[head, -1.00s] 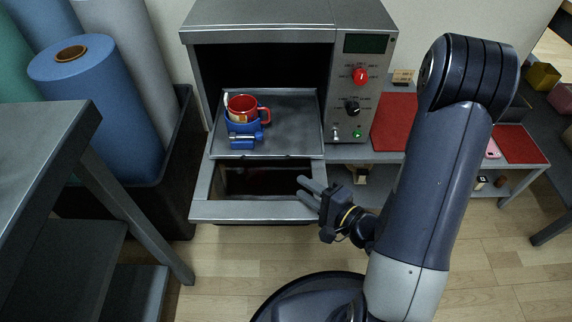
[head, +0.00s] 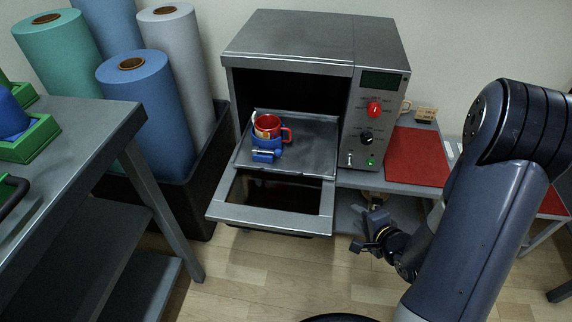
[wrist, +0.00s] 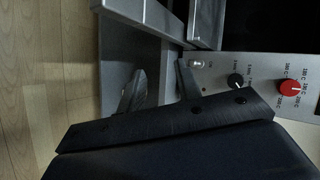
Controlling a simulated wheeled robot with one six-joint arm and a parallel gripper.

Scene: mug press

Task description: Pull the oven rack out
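The oven rack (head: 310,158) is a flat grey tray, sticking partly out of the oven (head: 290,45) above its lowered door (head: 265,213). On the rack, a red mug (head: 268,126) sits in a blue mug press (head: 265,154). My gripper (head: 370,212) is right of the door, apart from it and the rack, in front of the lower shelf. In the wrist view my gripper (wrist: 161,82) shows two separated fingers with nothing between them. That view shows the oven's control panel (wrist: 255,80) and door edge, but neither mug nor press.
A grey table (head: 75,140) with green trays stands at left. Rolls (head: 150,110) stand in a black bin behind it. A red mat (head: 417,155) lies on the counter right of the oven. The floor (head: 270,275) before the door is clear.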

